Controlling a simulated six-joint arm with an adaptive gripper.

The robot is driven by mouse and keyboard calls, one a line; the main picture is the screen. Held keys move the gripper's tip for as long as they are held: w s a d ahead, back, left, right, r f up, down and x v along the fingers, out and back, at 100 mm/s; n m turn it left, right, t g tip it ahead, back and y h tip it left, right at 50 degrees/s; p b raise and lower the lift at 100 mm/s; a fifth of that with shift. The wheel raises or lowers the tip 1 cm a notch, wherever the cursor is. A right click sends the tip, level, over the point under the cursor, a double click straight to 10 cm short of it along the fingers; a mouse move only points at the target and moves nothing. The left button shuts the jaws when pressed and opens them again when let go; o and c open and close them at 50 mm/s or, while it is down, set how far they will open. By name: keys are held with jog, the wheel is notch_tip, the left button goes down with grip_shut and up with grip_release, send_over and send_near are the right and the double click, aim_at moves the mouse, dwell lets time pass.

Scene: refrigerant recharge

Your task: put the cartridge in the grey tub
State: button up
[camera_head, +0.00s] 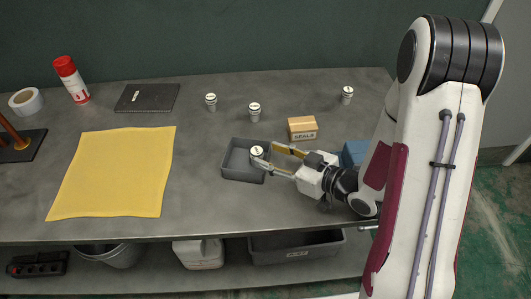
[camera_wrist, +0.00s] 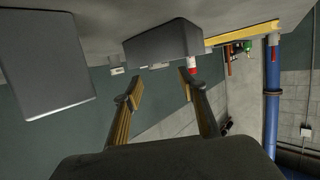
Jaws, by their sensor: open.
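The grey tub (camera_head: 232,172) sits on the table, left of my gripper in the head view. A white-topped cartridge (camera_head: 257,151) shows at the tub's right end, beside my fingertips; a finger hides its lower part, and I cannot tell if it rests on the tub's floor. My gripper (camera_head: 269,156) is open, reaching in from the right over the tub's right edge. In the wrist view my gripper (camera_wrist: 160,90) has its fingers apart with nothing between them; a grey block (camera_wrist: 163,42), probably the tub, lies beyond them.
Similar white cylinders stand behind: left (camera_head: 211,102), middle (camera_head: 254,112) and right (camera_head: 347,95). A cardboard box (camera_head: 302,128) and a blue box (camera_head: 354,153) are close to my gripper. A yellow cloth (camera_head: 115,172), black slab (camera_head: 147,97) and red-capped can (camera_head: 71,79) lie left.

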jog(key=shift+s+d+r, duration=0.15)
jog(key=shift+s+d, duration=0.15)
jog(key=shift+s, duration=0.05)
jog(key=shift+w, duration=0.1)
dwell(0.6)
